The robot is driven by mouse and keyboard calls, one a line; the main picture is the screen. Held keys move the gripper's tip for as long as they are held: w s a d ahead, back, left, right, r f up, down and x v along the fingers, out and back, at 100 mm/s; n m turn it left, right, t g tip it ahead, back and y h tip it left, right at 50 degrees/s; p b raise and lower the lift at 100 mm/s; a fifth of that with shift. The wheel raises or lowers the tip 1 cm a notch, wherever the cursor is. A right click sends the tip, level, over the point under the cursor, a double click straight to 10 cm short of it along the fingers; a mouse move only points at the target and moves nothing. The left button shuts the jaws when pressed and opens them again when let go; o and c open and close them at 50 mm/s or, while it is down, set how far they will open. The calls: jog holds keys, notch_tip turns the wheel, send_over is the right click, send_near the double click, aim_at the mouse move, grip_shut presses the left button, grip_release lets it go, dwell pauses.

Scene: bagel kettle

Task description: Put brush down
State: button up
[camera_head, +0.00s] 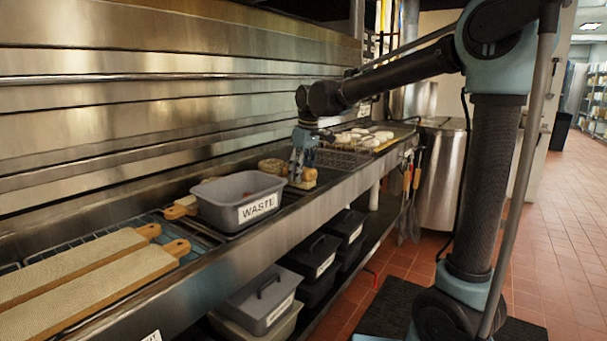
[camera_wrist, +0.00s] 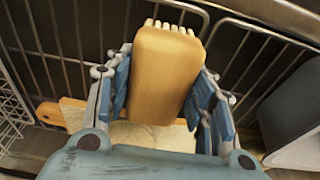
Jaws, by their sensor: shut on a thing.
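The brush (camera_wrist: 165,70) is a tan block with pale bristles at its far end in the wrist view. My gripper (camera_wrist: 160,92) is shut on it, with a blue-padded finger on each side. In the head view my gripper (camera_head: 302,158) points down over the steel counter, and the brush (camera_head: 303,179) shows just below it. The brush is between the grey waste bin and the wire basket. I cannot tell whether it touches the surface beneath.
The grey bin labelled WASTE (camera_head: 238,191) stands left of the gripper. A wire basket (camera_head: 343,158) is at right, with pale rings (camera_head: 365,139) behind it. Two long boards (camera_head: 90,272) lie at front left. In the wrist view, dark wire racking (camera_wrist: 60,50) lies beneath the brush.

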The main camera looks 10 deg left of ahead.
aim_at(306, 169)
jog(key=o, duration=1.3)
jog(key=shift+f, duration=0.1)
notch_tip(306, 169, up, 12)
jog(key=d, duration=0.2)
jog(key=s+d+f+m, duration=0.2)
jog(key=d+f+m, duration=0.15)
jog(key=d, duration=0.75)
jog(key=s+d+f+m, duration=0.1)
jog(key=s+d+f, duration=0.25)
jog(key=d, duration=0.25)
jog(key=s+d+f+m, duration=0.2)
jog(key=d+f, duration=0.2)
jog(key=d, duration=0.3)
jog(key=s+d+f+m, duration=0.3)
jog(key=s+d+f, duration=0.4)
jog(key=f, duration=0.3)
jog(key=s+d+f+m+t+h, duration=0.1)
jog(key=s+d+f+m, duration=0.3)
jog(key=s+d+f, duration=0.3)
notch_tip(306, 169, down, 3)
jog(key=shift+s+d+r+t+h, duration=0.15)
jog(key=shift+s+d+t+h, duration=0.15)
jog(key=shift+s, duration=0.5)
